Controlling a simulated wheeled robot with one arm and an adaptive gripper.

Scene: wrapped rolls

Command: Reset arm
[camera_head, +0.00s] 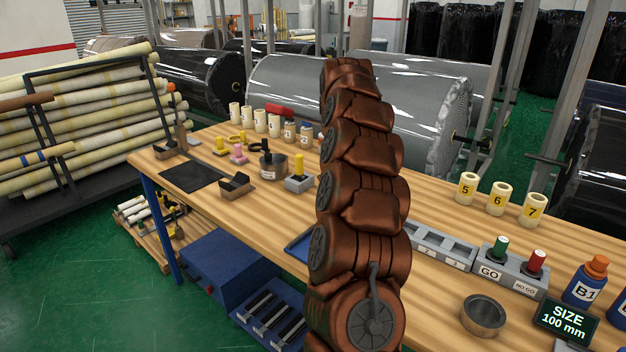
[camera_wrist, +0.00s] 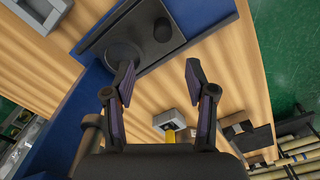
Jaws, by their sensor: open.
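My arm rises through the middle of the head view as a stack of copper-brown links, and it hides part of the table behind it. My gripper (camera_wrist: 160,78) shows in the wrist view with its two dark fingers spread apart and nothing between them. The fingers are over the wooden table (camera_wrist: 222,75). In the wrist view, a blue tray (camera_wrist: 200,18) with a dark inset lies beyond the fingertips. A dark round piece and a small dark cylinder (camera_wrist: 162,29) are on it. The gripper itself does not show in the head view.
The wooden table (camera_head: 440,215) holds a GO/NO GO gauge block (camera_head: 513,278), a metal ring (camera_head: 484,315), numbered rolls (camera_head: 498,199), a SIZE display (camera_head: 566,321) and blue bottles (camera_head: 584,286). A grey block with a yellow top (camera_head: 299,180) stands left of my arm. Large wrapped rolls (camera_head: 350,92) lie behind.

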